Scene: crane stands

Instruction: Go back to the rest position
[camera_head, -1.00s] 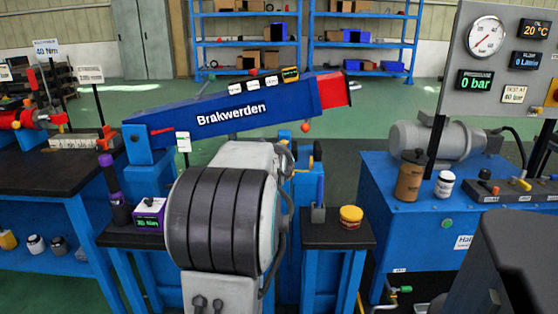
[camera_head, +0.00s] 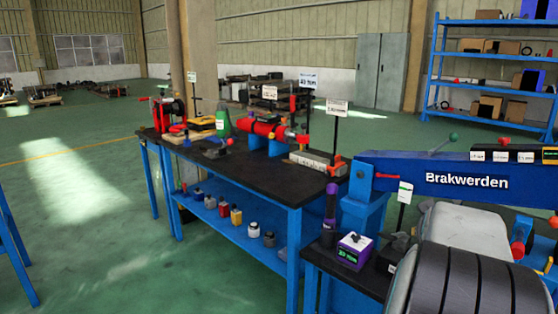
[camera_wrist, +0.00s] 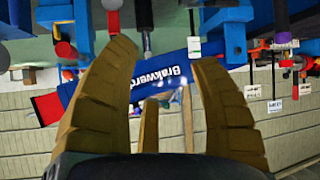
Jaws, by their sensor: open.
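My gripper (camera_wrist: 163,54) shows in the wrist view as two tan ridged fingers, spread apart with nothing held between them. The wrist view is upside down. Beyond the fingers is the blue beam (camera_wrist: 175,72) marked "Brakwerden", which also shows at the right of the head view (camera_head: 410,170). I cannot make out my fingers in the head view.
A blue workbench with a black top (camera_head: 250,165) stands left of the beam, with several devices on top and small bottles on its lower shelf. A purple box (camera_head: 354,251) sits near the beam. Open green floor (camera_head: 80,200) lies to the left.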

